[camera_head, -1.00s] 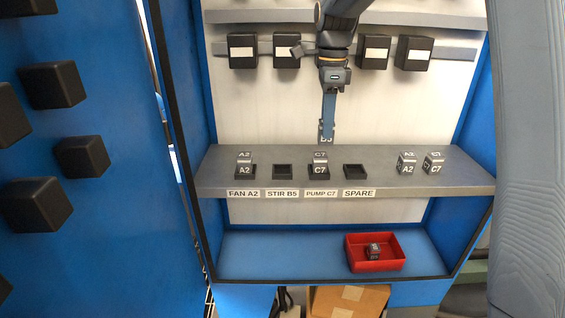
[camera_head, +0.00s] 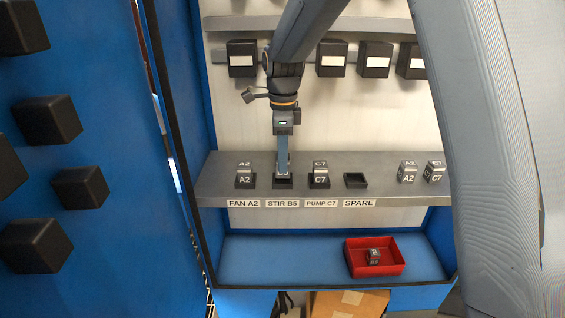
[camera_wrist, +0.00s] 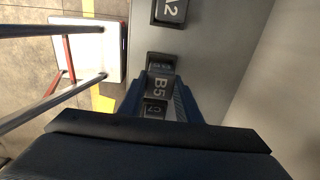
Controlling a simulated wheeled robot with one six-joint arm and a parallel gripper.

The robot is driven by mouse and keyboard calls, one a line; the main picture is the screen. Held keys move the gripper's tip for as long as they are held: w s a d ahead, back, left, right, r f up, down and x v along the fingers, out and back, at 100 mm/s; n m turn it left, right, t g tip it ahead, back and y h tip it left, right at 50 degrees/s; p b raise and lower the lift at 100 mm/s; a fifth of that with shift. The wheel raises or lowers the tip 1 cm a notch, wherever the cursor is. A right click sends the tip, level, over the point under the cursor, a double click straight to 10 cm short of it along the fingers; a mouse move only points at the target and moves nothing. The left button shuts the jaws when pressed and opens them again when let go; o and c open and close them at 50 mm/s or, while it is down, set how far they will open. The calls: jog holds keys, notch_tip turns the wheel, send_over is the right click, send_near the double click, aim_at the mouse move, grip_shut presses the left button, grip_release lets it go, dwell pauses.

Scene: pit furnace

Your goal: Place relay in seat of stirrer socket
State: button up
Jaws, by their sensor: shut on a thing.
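My gripper (camera_head: 283,171) is shut on a small relay (camera_wrist: 157,88) marked B5 in the wrist view. In the head view the gripper points down at the black stirrer socket (camera_head: 283,183), behind the label STIR B5 (camera_head: 282,203). The relay is at or just above that socket's seat, mostly hidden by the fingers in the head view. I cannot tell whether it rests fully in the seat. In the wrist view part of the dark socket (camera_wrist: 160,60) shows beside the relay.
The relay A2 (camera_head: 244,176) sits in the FAN socket to the left and C7 (camera_head: 320,176) in the PUMP socket to the right. The SPARE socket (camera_head: 355,180) is empty. Two loose relays stand on the shelf (camera_head: 385,190) at right. A red bin (camera_head: 392,265) below holds another relay.

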jog(key=shift+f, duration=1.15)
jog(key=shift+f, duration=0.1)
jog(key=o, duration=1.1)
notch_tip(320, 180, up, 12)
jog(key=b, duration=0.3)
jog(key=s+d+f+n, duration=0.5)
jog(key=s+f+n, duration=0.1)
jog(key=s, duration=0.1)
jog(key=s+d+f+n+t, duration=0.1)
jog(key=s+d+f+n, duration=0.4)
jog(key=s, duration=0.3)
jog(key=s+d+f+n, duration=0.6)
jog(key=s+d+n, duration=0.1)
jog(key=shift+s+f, duration=0.35)
jog(key=shift+s, duration=0.05)
